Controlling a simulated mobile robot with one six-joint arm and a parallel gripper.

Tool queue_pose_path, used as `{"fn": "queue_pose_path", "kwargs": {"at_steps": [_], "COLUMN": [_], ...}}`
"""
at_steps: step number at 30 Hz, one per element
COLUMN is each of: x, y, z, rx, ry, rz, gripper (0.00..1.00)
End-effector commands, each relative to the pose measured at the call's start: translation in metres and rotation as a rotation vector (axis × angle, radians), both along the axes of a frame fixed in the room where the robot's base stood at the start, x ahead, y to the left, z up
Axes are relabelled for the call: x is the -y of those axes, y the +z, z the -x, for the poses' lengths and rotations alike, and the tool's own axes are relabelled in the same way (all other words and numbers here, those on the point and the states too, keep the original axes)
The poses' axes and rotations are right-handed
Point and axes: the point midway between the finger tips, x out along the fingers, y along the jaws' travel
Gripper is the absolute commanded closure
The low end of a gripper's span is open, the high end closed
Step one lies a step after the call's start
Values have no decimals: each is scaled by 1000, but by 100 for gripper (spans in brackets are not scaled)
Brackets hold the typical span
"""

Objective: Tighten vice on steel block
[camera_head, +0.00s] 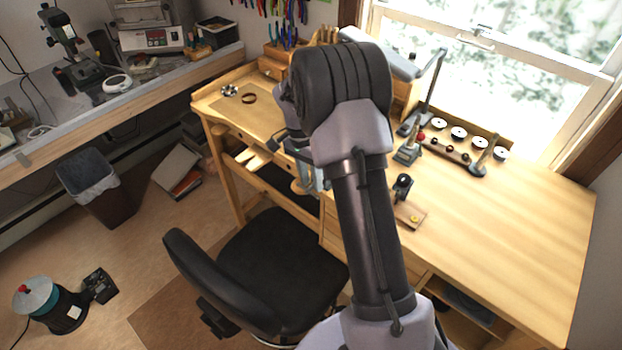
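A blue-grey metal piece (306,166) shows at the front edge of the wooden workbench (500,215), just left of my upper arm. It looks like part of the vice, but most of it is hidden behind my arm. I cannot make out the steel block. Dark parts of my wrist show left of my elbow, above the bench's front edge. The fingertips of my gripper are hidden or too small to tell, so I cannot see whether it is open or touches the vice.
A black chair (278,262) stands in front of the bench. Small tools and a rack with white discs (458,133) stand at the bench's back. The bench's right part is clear. A bin (97,188) stands at left under a side counter (120,100).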

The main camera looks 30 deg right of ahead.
Motion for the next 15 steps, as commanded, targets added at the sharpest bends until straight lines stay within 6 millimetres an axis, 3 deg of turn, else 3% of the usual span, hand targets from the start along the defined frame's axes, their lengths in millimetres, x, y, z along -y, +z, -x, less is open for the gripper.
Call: {"fn": "queue_pose_path", "kwargs": {"at_steps": [1, 5, 6, 15], "x": [0, 0, 0, 0], "y": [0, 0, 0, 0], "z": [0, 0, 0, 0], "rx": [0, 0, 0, 11], "ry": [0, 0, 0, -1], "rz": [0, 0, 0, -5], "gripper": [72, 98, 100, 100]}}
